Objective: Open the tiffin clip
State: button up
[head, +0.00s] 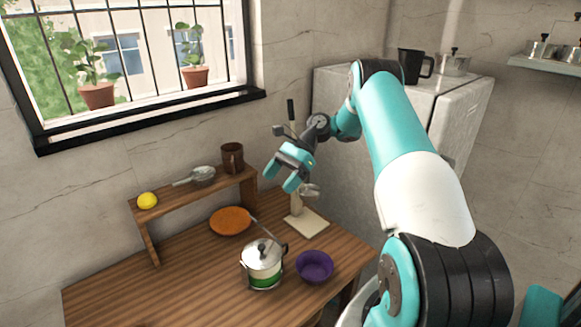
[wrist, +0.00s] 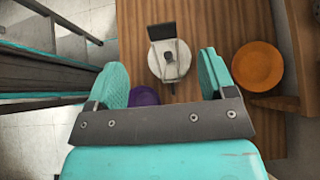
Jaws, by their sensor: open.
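The tiffin (head: 262,266) stands upright on the wooden table, a pale metal pot with a green band low on its side. It has a round lid with a dark knob and a dark side handle. In the wrist view its lid (wrist: 181,66) shows from above between my fingers, with a dark flat piece (wrist: 161,31) at its upper edge. I cannot tell whether that piece is the clip, or whether the clip is fastened. My gripper (head: 281,177) is open and empty, well above the table. Its two teal fingers also show in the wrist view (wrist: 164,78).
A purple bowl (head: 314,266) stands close to the right of the tiffin. An orange plate (head: 229,221) lies behind it. A beige stand (head: 307,223) is at the back right. A low wooden shelf (head: 185,197) holds a lemon, a strainer and a brown mug. The table's front left is clear.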

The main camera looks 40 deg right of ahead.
jog(key=p+v, duration=0.2)
jog(key=p, duration=0.3)
jog(key=p+v, duration=0.3)
jog(key=p, duration=0.3)
jog(key=shift+a+r, duration=0.2)
jog(key=shift+r, duration=0.1)
jog(key=shift+d+p, duration=0.1)
jog(key=shift+p, duration=0.6)
jog(key=shift+f, duration=0.25)
jog(key=shift+c, duration=0.2)
